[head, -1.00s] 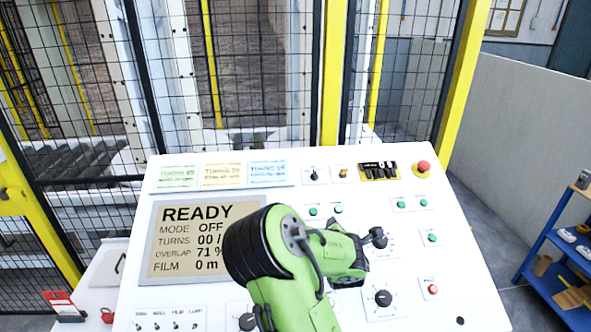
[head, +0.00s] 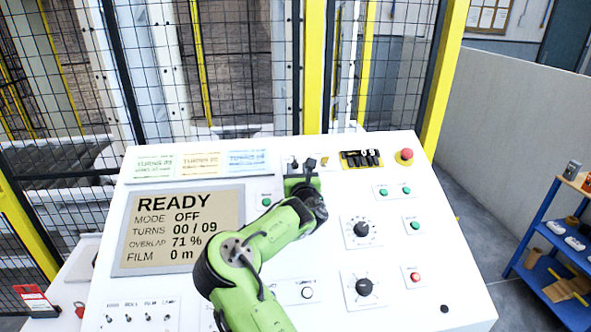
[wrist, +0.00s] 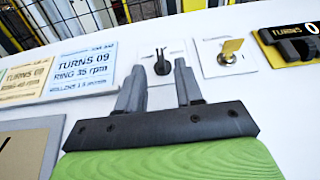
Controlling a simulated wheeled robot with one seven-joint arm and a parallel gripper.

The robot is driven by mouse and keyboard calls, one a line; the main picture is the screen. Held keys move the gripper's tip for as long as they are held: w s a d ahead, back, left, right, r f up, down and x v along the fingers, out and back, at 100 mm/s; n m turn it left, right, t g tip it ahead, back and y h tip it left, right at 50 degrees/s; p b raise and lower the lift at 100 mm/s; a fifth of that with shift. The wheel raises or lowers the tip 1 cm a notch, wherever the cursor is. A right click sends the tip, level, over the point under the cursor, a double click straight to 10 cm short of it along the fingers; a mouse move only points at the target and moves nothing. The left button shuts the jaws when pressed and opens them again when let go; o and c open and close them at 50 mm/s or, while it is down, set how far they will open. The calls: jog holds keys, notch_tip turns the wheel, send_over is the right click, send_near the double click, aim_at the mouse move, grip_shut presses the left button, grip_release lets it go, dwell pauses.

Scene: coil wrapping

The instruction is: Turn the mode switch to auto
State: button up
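A small black selector knob (wrist: 162,66) sits on a white plate at the top of the white panel; it also shows in the head view (head: 294,163). It is the likely mode switch, though its label is too small to read. The display (head: 183,228) reads READY, MODE OFF. My gripper (wrist: 160,72) is open and empty. Its two dark fingers point up the panel, and the knob shows beyond them, in line with the gap. In the head view my gripper (head: 301,173) is just below the knob and partly covers its surroundings. I cannot tell whether it touches.
A yellow key switch (wrist: 231,50) is close to the knob's right. Farther right are a black counter (head: 361,158) and a red emergency button (head: 406,155). Turns cards (head: 200,163) lie to the left. Two black dials (head: 362,229) sit lower. A mesh fence stands behind.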

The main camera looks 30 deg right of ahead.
aim_at(296, 165)
jog(key=x, duration=0.4)
jog(key=shift+w+d, duration=0.1)
jog(key=shift+c, duration=0.2)
grip_shut()
